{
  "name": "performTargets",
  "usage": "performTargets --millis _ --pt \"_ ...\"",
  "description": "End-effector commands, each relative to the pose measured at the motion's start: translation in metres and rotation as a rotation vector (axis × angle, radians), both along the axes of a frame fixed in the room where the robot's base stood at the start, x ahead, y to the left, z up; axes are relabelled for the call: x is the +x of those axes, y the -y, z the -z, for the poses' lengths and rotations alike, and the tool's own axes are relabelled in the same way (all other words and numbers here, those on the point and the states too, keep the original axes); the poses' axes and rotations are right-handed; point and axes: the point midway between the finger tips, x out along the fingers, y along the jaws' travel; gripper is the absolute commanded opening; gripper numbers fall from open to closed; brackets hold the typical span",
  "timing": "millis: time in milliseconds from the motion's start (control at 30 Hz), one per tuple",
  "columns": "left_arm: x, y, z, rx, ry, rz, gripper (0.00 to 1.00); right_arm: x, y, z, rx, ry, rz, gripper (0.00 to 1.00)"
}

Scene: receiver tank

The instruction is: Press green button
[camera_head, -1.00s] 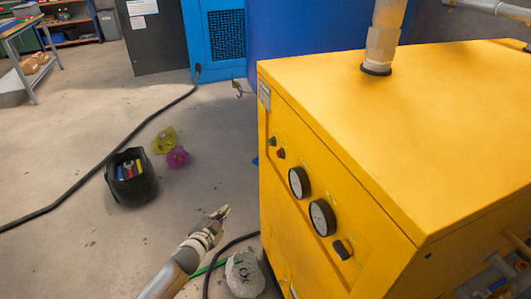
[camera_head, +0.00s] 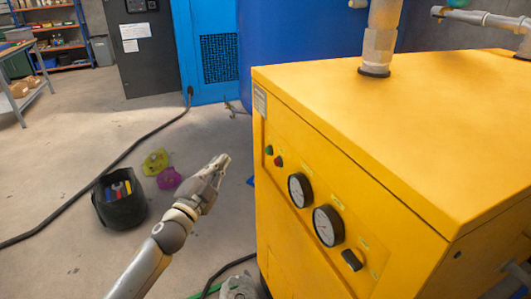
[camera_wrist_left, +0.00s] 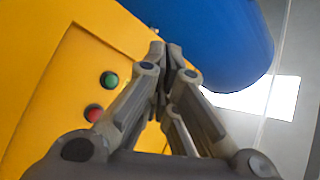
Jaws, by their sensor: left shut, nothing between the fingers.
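The green button (camera_head: 269,150) is on the front panel of the yellow machine (camera_head: 380,120), near its upper left corner. A red button (camera_head: 279,162) is just below and right of it. In the left wrist view the green button (camera_wrist_left: 109,79) and the red button (camera_wrist_left: 94,113) are left of the fingers. My left gripper (camera_head: 222,160) is shut and empty, in front of the panel and left of the buttons, apart from them in the head view. In the wrist view its fingertips (camera_wrist_left: 160,50) point past the panel toward the blue tank. My right gripper is not seen.
Two round gauges (camera_head: 328,226) and a black switch (camera_head: 352,260) are lower on the panel. A black tool bag (camera_head: 118,205), a yellow-green item (camera_head: 155,161) and a magenta item (camera_head: 169,178) lie on the floor. A black cable (camera_head: 100,178) crosses it. A blue tank (camera_head: 300,30) stands behind.

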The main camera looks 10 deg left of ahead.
Motion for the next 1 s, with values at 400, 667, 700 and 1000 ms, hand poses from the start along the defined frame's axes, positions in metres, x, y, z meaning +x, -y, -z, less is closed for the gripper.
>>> performTargets --millis 400,667,700,1000 --pt "0.022 0.033 0.002 -0.003 0.0 0.0 0.0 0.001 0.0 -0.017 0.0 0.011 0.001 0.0" --pt "0.041 0.06 0.001 -0.002 0.0 -0.001 0.0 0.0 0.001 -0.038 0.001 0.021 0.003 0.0" --pt "0.043 0.063 0.001 -0.002 0.0 -0.001 0.0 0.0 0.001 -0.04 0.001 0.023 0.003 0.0" --pt "0.049 0.073 0.001 0.0 -0.001 0.0 0.0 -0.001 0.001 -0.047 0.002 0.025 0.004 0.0"
